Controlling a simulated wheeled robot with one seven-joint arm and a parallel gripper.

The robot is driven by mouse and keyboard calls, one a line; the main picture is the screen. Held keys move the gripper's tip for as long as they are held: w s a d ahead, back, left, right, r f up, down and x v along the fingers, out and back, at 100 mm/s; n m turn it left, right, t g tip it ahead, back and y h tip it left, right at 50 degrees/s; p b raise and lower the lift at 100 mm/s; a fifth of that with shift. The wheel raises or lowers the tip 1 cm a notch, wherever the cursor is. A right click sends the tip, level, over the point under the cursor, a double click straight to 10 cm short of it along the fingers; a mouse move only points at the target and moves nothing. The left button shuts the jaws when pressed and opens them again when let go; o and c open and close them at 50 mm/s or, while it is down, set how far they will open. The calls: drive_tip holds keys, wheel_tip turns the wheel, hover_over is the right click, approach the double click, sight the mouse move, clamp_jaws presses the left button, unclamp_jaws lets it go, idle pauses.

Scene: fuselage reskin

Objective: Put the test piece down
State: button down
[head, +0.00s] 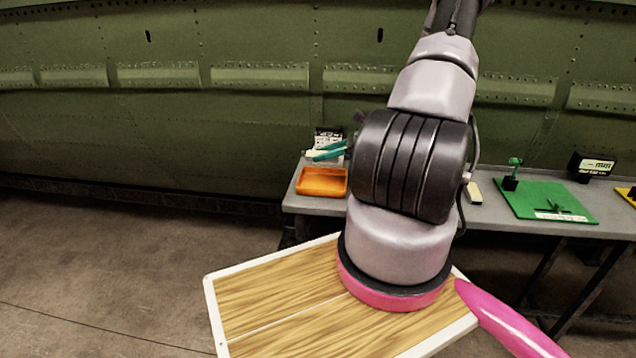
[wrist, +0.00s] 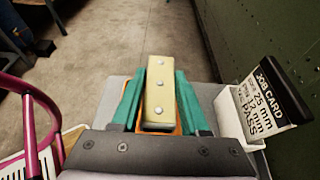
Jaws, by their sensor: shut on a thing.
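The test piece (wrist: 159,95) is a pale yellow bar with a row of three rivet heads. My gripper (wrist: 161,76) is shut on it, with a teal finger along each side. In the wrist view an orange tray (wrist: 178,130) shows partly behind the piece. In the head view the teal fingers (head: 329,150) are above the back of the orange tray (head: 321,193), which looks empty. The piece is mostly hidden there; a pale end shows left of the fingers.
A job card (wrist: 270,95) stands in a white holder beside the tray. The green fuselage wall (head: 250,130) rises behind. My wooden-topped base is in front.

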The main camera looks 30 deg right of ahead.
sight(324, 184)
wheel_tip(324, 184, down, 8)
drive_tip(key=shift+f, duration=0.25)
drive_tip(key=shift+f, duration=0.15)
drive_tip(key=shift+c, duration=2.1)
unclamp_jaws()
drive_tip(key=shift+d, duration=0.1)
